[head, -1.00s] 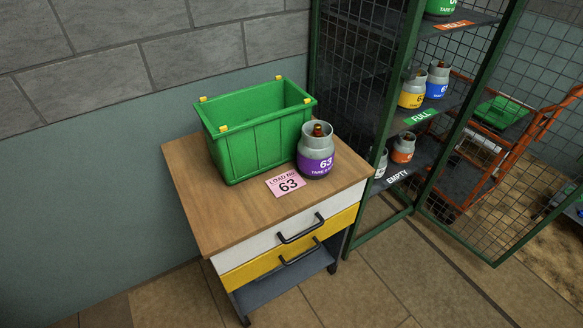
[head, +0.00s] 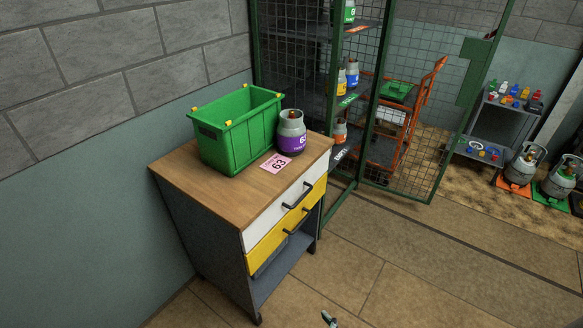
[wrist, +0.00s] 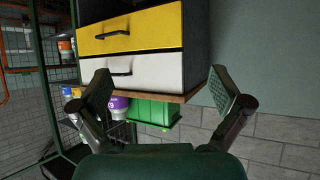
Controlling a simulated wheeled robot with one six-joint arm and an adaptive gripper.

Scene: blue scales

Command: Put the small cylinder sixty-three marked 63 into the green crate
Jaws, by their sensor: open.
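The small cylinder marked 63 (head: 291,135) is grey with a purple label and a brown valve top. It stands upright on the wooden top of a drawer cabinet (head: 197,208), close to the right side of the green crate (head: 232,140). The crate has yellow corner clips; its floor is hidden. The wrist view is upside down and shows the cylinder (wrist: 119,102) and crate (wrist: 155,111) beyond the cabinet's drawers. My gripper (wrist: 165,92) is open and empty, its fingers wide apart, facing the drawer fronts and away from the cylinder.
A pink card reading 63 (head: 277,163) lies before the cylinder. A green mesh cage (head: 330,100) with shelves of other cylinders stands behind right. Bigger grey cylinders (head: 522,165) stand far right.

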